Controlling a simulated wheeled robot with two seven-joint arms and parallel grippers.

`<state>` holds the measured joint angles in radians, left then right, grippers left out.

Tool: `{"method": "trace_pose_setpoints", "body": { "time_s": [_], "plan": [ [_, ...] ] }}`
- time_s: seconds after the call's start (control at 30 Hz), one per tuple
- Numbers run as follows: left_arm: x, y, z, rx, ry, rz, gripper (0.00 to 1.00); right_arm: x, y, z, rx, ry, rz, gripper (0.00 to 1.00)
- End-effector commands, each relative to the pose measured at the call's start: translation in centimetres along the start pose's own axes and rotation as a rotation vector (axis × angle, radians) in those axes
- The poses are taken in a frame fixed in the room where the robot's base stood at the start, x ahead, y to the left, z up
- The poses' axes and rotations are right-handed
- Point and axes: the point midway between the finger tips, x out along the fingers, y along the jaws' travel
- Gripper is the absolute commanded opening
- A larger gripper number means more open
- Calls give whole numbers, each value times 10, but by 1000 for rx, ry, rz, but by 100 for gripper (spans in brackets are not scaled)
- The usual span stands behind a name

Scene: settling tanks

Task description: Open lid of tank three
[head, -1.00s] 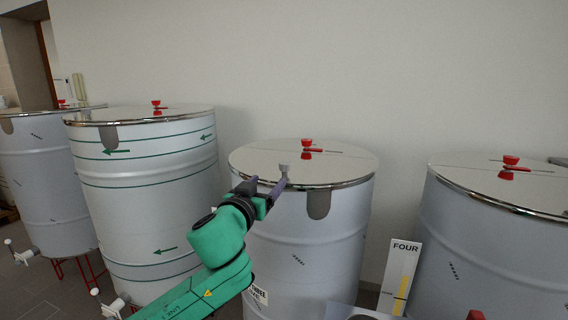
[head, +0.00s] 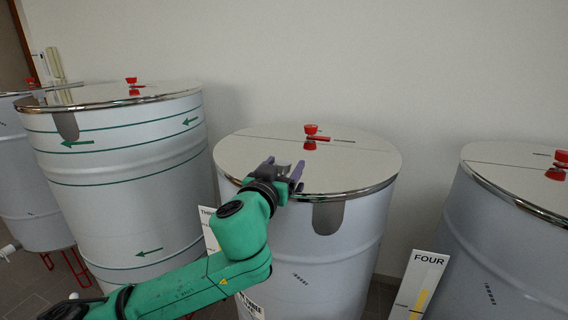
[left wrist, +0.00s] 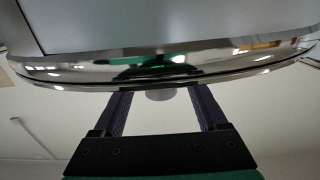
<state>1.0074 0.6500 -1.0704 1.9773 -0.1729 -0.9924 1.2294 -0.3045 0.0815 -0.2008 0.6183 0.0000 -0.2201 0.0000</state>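Tank three (head: 285,235) is the pale grey drum in the middle, with its flat shiny lid (head: 345,165) lying closed on top. A red knob stands on the lid (head: 311,137). My left gripper (head: 283,170) is at the lid's front left edge, fingers apart. In the left wrist view, a small grey knob (left wrist: 160,95) shows between the open fingers near the chrome rim (left wrist: 235,68), with visible gaps on both sides. In the head view my gripper hides this knob. My right gripper is not in view.
A tank with green arrows (head: 120,150) stands to the left, another tank (head: 515,235) to the right. A sign reading FOUR (head: 420,285) stands between tank three and the right tank. The pale wall (head: 300,60) is close behind.

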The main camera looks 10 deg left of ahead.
Motion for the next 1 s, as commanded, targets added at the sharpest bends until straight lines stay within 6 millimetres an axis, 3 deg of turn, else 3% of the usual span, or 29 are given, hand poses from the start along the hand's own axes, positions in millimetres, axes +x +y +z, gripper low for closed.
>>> {"method": "trace_pose_setpoints", "body": {
  "time_s": [0.03,0.2,1.0],
  "plan": [
    [0,0,0,0,0,0,60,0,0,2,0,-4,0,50],
    [0,0,0,0,0,0,0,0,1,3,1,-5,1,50],
    [1,0,2,0,-4,-1,0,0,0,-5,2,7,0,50]
  ]
}}
